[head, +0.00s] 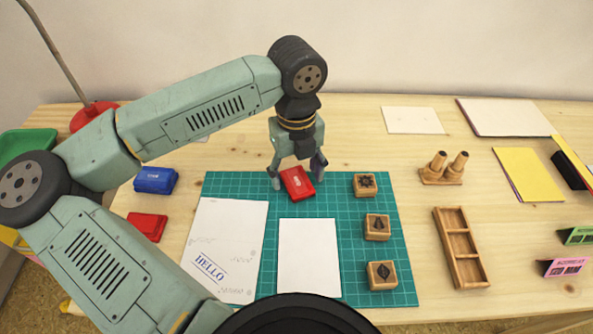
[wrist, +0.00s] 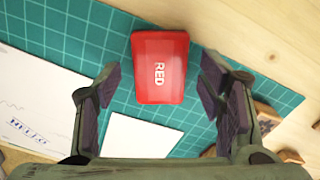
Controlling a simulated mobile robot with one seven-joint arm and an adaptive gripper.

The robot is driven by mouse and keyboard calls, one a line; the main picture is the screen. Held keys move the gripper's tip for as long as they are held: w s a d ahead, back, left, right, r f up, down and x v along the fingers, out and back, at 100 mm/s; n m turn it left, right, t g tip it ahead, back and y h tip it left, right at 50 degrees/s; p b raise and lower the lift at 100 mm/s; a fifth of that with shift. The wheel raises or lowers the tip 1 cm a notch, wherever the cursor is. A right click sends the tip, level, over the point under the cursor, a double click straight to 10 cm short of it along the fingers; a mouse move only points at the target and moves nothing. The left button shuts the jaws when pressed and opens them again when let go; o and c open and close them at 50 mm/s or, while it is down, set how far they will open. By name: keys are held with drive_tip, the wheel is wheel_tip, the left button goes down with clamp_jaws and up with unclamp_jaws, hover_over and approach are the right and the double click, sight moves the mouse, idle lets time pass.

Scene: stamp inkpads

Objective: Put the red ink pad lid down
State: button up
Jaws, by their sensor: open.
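The red ink pad lid (head: 297,184) lies at the top edge of the green cutting mat (head: 340,205). In the wrist view the lid (wrist: 160,68) shows the white word RED. My gripper (head: 296,175) is open above it, with one finger on each side. In the wrist view my gripper (wrist: 160,80) shows clear gaps between both fingers and the lid. A second red piece (head: 148,227), low and plain, lies on the table left of the mat; I cannot tell whether it is the pad's base.
A blue ink pad (head: 156,180) lies left of the mat. White papers (head: 308,255) and several wooden stamps (head: 377,227) are on the mat. A wooden tray (head: 460,247) and a stamp holder (head: 443,170) stand right of it. My arm spans the left side.

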sight(297, 180)
wheel_tip(297, 180, up, 12)
drive_tip(key=b, duration=0.1)
drive_tip(key=shift+f, duration=0.15)
idle(0.5)
